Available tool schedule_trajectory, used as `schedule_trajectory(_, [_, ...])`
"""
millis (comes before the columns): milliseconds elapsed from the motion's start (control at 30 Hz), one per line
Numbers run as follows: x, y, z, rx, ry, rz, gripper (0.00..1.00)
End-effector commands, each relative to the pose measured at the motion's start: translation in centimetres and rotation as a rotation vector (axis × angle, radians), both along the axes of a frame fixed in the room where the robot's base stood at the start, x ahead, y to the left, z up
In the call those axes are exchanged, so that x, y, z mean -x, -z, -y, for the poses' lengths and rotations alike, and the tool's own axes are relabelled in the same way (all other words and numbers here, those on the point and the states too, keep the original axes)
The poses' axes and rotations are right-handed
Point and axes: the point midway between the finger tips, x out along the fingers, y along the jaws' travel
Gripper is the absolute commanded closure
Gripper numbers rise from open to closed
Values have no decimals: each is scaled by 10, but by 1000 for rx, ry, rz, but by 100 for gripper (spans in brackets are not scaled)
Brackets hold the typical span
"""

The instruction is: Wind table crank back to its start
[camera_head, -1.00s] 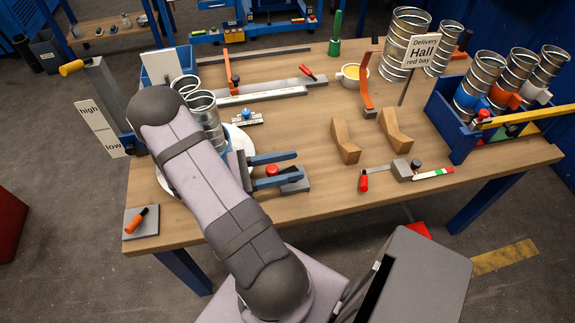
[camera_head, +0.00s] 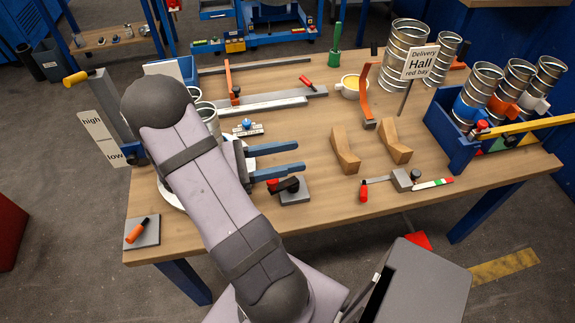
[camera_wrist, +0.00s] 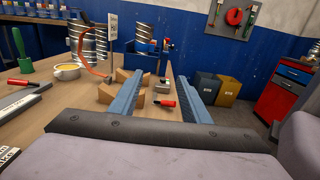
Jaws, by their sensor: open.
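Two things could be the table crank; I cannot tell which. One is an orange handle (camera_head: 137,231) on a grey plate (camera_head: 150,238) at the table's front left corner. The other is a yellow-ended handle (camera_head: 76,78) on a grey bar (camera_head: 116,102) at the left edge, beside a high/low sign (camera_head: 103,138). My gripper (camera_head: 301,157) is open and empty, its blue fingers above the table and pointing right, well right of both. In the wrist view my gripper (camera_wrist: 158,82) also shows open. Both handles are out of that view.
A grey block with a red and black part (camera_head: 294,191) lies by the fingers. Wooden V-blocks (camera_head: 344,152), an orange hook (camera_head: 368,95) and a blue crate (camera_head: 460,148) with metal ducts stand to the right. My arm hides part of a white round plate (camera_head: 172,196).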

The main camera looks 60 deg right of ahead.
Motion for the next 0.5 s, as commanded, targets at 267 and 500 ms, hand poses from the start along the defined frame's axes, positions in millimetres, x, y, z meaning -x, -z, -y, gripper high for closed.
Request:
schedule_trajectory(267, [0, -20, 0, 0, 0, 0, 57])
schedule_trajectory(500, [0, -21, 0, 1, 0, -1, 57])
